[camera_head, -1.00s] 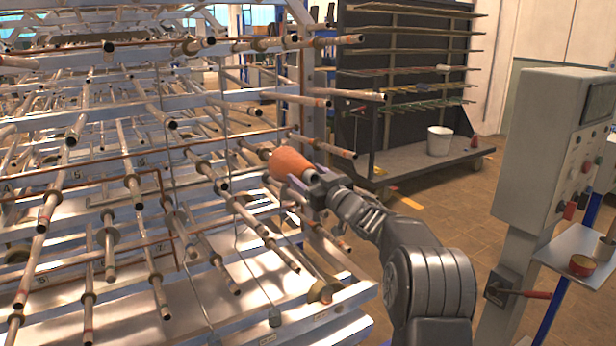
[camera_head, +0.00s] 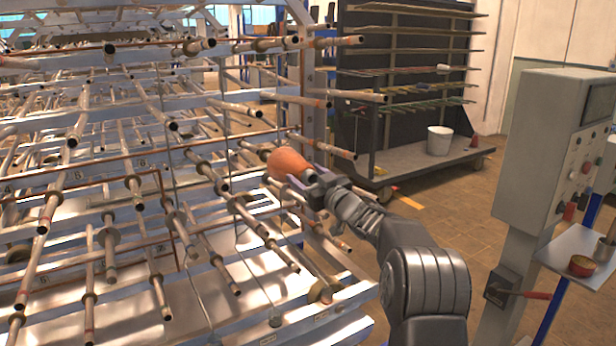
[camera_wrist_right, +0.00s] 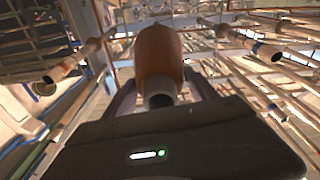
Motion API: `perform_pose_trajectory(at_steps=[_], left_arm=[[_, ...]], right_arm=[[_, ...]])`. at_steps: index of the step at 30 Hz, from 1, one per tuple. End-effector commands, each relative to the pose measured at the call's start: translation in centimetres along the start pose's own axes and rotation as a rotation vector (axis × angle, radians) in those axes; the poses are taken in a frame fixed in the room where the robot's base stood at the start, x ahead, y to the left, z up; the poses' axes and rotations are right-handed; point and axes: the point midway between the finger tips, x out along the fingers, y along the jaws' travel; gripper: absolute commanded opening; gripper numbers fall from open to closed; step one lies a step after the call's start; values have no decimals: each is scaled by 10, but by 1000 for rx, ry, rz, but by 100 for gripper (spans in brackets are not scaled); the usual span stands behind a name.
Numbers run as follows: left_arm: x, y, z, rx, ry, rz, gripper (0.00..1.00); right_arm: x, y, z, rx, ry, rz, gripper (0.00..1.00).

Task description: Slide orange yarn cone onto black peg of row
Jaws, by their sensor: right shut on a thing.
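The orange yarn cone (camera_head: 287,162) is near the right side of the peg rack in the head view. My right gripper (camera_head: 306,181) is shut on it, and the cone points away from the gripper towards the rack. In the right wrist view the cone (camera_wrist_right: 158,60) sits between the two fingers, with its grey tube end towards the camera. The rack's pegs (camera_head: 232,205) are mostly pale tubes with dark ends. I cannot tell which one is the black peg, or whether the cone touches any peg. My left gripper is not in view.
The peg rack (camera_head: 200,240) fills the left with many protruding pegs close around the cone. A grey control cabinet (camera_head: 548,150) stands at the right. A dark shelf cart (camera_head: 400,100) with a white bucket (camera_head: 439,141) stands behind. Open floor (camera_head: 440,215) lies between them.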

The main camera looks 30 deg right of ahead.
Motion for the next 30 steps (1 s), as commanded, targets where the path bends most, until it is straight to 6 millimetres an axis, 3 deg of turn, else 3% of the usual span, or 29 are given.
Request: perform_pose_trajectory(at_steps=[30], left_arm=[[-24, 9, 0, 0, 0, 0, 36]], right_arm=[[39, 0, 3, 0, 5, -1, 0]])
